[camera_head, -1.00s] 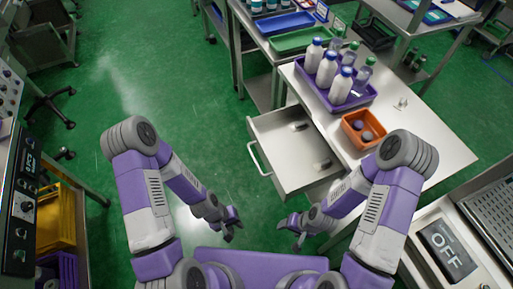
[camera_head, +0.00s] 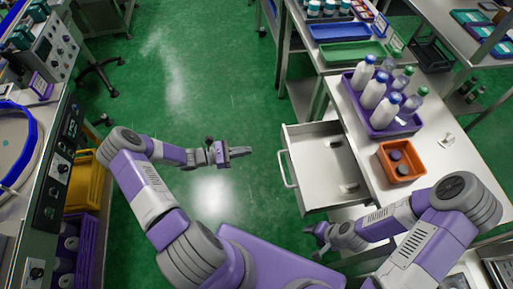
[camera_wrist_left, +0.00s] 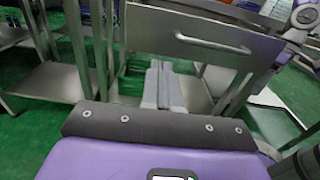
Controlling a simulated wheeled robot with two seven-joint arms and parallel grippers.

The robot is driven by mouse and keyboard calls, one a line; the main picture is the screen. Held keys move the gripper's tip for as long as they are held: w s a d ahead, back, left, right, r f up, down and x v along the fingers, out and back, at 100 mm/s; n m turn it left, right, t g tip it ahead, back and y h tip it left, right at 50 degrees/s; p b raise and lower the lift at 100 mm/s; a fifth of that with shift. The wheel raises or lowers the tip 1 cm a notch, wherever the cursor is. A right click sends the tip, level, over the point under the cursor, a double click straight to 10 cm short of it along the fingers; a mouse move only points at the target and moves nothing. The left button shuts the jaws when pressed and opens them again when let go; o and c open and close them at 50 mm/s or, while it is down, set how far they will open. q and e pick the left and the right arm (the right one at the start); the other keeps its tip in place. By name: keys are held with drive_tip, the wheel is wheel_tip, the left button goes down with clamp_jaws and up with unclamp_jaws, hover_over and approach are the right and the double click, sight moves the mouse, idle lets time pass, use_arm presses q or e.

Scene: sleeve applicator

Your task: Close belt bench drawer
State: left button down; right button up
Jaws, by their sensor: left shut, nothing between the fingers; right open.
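The bench drawer (camera_head: 312,177) is pulled out from the left side of the steel bench (camera_head: 452,160). It holds a few small items, and its handle (camera_head: 286,168) faces left. My left gripper (camera_head: 246,152) is shut and empty, to the left of the drawer and apart from the handle, pointing right. In the left wrist view, the shut fingers (camera_wrist_left: 165,85) point toward the drawer front (camera_wrist_left: 200,35) with its handle (camera_wrist_left: 213,44). My right gripper (camera_head: 318,240) is open, low in front of the drawer's near side.
On the bench stand a purple tray (camera_head: 362,107) of bottles and an orange bin (camera_head: 384,164) with round items. A shelf with blue and green trays (camera_head: 340,30) stands behind. A control-panel machine (camera_head: 62,150) is at the left. Green floor is free between.

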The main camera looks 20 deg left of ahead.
sight(285, 145)
use_arm(q)
drive_tip(key=b+x, duration=0.1)
drive_tip(key=x, duration=1.1)
drive_tip(key=shift+w+d+b, duration=0.1)
drive_tip(key=shift+d+b, duration=0.1)
drive_tip(key=shift+b, duration=0.1)
